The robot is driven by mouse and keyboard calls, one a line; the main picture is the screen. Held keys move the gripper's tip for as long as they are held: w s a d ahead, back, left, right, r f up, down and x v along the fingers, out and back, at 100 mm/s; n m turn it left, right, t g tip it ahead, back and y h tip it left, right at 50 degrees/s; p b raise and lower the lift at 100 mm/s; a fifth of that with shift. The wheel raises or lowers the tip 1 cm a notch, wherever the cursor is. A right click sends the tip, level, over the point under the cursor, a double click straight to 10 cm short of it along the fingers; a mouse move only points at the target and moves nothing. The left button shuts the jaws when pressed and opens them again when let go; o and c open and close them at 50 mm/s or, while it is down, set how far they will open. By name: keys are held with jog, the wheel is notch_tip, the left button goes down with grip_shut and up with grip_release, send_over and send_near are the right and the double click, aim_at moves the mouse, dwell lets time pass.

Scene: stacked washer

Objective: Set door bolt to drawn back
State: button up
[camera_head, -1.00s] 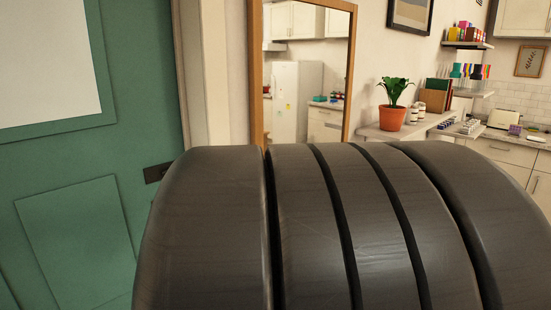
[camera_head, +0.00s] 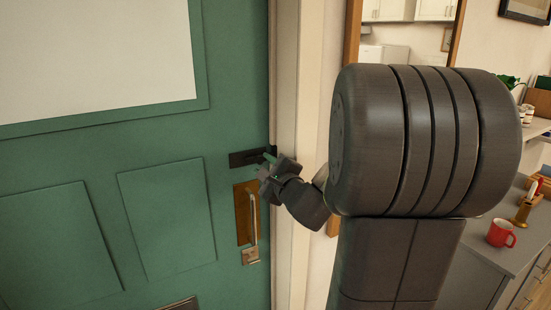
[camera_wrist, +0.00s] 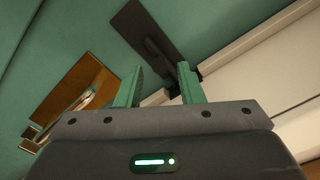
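The door bolt (camera_head: 243,159) is a dark fitting on the green door (camera_head: 225,100), just above the handle and close to the door's right edge. In the wrist view its dark plate (camera_wrist: 143,30) runs diagonally at the top, with a dark bar on it reaching toward the pale frame. My gripper (camera_head: 268,163) is at the bolt's right end. In the wrist view, its two green fingers (camera_wrist: 160,72) stand apart, with the bolt's bar beyond and between the tips. I see nothing gripped; contact cannot be told. The gripper partly hides the bolt's end in the head view.
A handle on a brass plate (camera_head: 243,213) sits just below the bolt. The pale door frame (camera_head: 285,100) is right of the door. A grey counter (camera_head: 490,245) with a red mug (camera_head: 500,233) stands at right. My arm covers the middle right.

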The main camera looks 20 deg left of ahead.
aim_at(259, 159)
jog(key=shift+p+x, duration=0.4)
jog(key=shift+x, duration=1.6)
